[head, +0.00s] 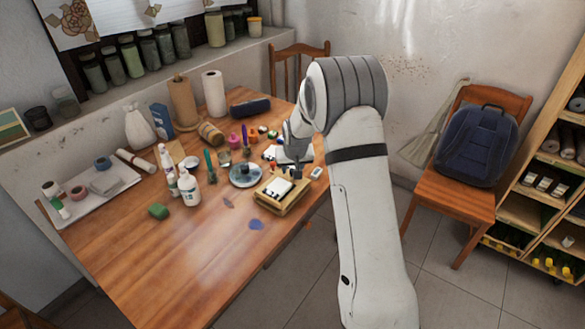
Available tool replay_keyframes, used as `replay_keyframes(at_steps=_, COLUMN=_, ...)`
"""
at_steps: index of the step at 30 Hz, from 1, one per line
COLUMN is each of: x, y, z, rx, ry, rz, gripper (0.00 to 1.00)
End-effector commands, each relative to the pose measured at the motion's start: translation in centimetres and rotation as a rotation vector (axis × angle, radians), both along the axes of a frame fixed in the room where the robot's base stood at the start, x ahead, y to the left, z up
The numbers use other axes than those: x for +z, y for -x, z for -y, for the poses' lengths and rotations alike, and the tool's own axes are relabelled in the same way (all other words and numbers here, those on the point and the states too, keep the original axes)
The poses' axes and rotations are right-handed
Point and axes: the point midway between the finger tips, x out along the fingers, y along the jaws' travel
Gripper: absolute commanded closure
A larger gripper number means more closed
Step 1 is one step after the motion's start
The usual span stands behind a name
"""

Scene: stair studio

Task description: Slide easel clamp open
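My arm reaches over the right part of the wooden table (180,250) from the right. My gripper (294,168) is above the table's right side, just behind and above a small wooden stand (268,203) with white and dark parts on it. The gripper is small and partly merges with the dark parts below, so I cannot tell whether its fingers are open or touching anything. I cannot make out an easel clamp for certain; the small wooden stand may carry it.
A round dish (240,178), white bottles (188,190), paint pots and paper rolls (214,93) crowd the table's back. The table's front is mostly clear. A chair with a blue backpack (474,148) and a shelf (521,213) stand right.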

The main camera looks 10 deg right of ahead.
Motion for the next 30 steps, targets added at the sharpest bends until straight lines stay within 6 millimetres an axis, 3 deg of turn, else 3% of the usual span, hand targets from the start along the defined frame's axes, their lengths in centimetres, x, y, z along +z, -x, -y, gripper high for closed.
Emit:
replay_keyframes(at_steps=4, x=-0.96, y=-0.37, z=0.01, rx=0.0, ry=0.0, rz=0.0, gripper=0.61)
replay_keyframes(at_steps=13, x=-1.13, y=-0.43, z=0.01, rx=0.0, ry=0.0, rz=0.0, gripper=0.62)
replay_keyframes(at_steps=27, x=-1.1, y=-0.42, z=0.0, rx=0.0, ry=0.0, rz=0.0, gripper=1.0)
replay_keyframes(at_steps=30, x=-1.09, y=-0.42, z=0.0, rx=0.0, ry=0.0, rz=0.0, gripper=1.0)
